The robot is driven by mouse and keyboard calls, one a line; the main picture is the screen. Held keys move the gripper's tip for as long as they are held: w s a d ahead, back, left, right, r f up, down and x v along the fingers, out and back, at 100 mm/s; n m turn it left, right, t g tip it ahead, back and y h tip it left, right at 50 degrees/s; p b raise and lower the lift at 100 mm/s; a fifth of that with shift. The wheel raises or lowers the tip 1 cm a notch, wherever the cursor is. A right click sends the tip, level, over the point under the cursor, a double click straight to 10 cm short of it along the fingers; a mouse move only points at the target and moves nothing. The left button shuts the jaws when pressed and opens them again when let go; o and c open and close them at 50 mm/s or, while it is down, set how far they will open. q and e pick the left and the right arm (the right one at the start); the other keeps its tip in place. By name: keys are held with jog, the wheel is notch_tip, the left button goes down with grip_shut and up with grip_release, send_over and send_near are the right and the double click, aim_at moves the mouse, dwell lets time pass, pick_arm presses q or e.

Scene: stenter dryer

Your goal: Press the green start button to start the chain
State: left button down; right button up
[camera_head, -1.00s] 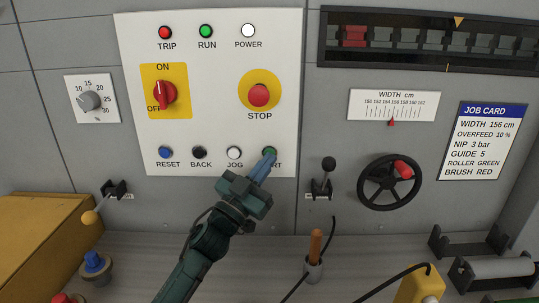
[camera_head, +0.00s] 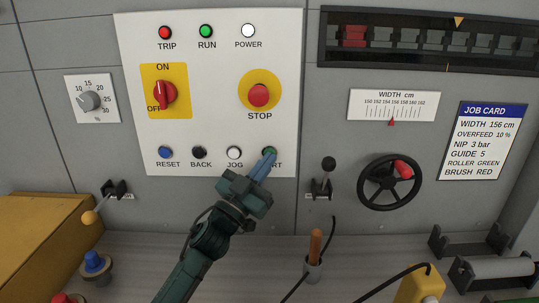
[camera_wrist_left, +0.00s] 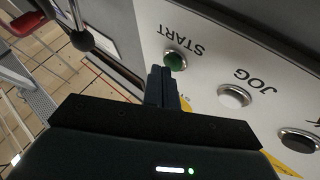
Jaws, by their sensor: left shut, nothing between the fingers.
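The green start button (camera_head: 270,151) sits at the lower right of the white control panel (camera_head: 210,125), right of the white JOG button (camera_head: 234,152). My left gripper (camera_head: 269,157) is shut and empty, its blue fingers over the START label and just below the button, covering part of it. In the left wrist view the green start button (camera_wrist_left: 176,60) shows beyond the shut fingertips (camera_wrist_left: 161,70), which are close to it. I cannot tell whether they touch it. My right gripper is not in view.
A black-knobbed lever (camera_head: 328,165) and a black handwheel (camera_head: 390,182) are right of the panel. The red STOP button (camera_head: 259,95) is above the start button. A wooden-handled tool (camera_head: 315,245) stands in a holder on the grey ledge below.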

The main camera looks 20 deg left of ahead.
pick_arm(q)
jog(key=shift+w+a, duration=0.1)
jog(key=shift+w, duration=0.2)
jog(key=shift+s, duration=0.4)
jog(key=s+d+p, duration=0.2)
jog(key=s, duration=0.3)
jog(key=shift+s, duration=0.4)
dwell(0.3)
jog(key=shift+f, duration=0.1)
dwell(0.4)
